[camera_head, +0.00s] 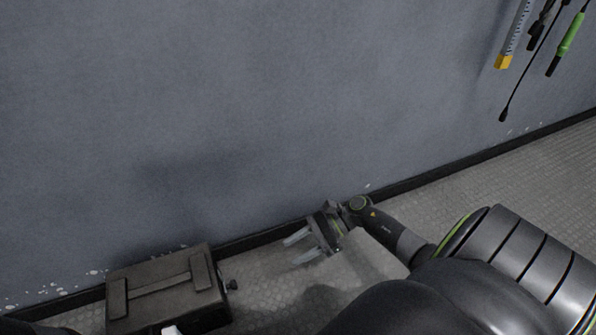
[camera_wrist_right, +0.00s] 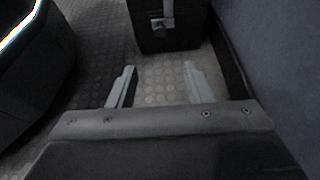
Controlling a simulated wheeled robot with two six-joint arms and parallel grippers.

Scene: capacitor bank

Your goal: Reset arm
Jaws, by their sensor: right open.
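My right arm reaches in from the lower right in the head view. Its gripper (camera_head: 298,246) is open and empty, held above the floor near the wall, with its fingers pointing left. In the right wrist view, the two pale fingers (camera_wrist_right: 155,85) stand wide apart with only studded floor between them.
A dark case (camera_head: 165,287) with a strap sits on the floor against the wall, left of my right gripper; it also shows ahead in the wrist view (camera_wrist_right: 182,38). Tools hang on the wall (camera_head: 220,110) at the upper right, including a green-handled one (camera_head: 570,35).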

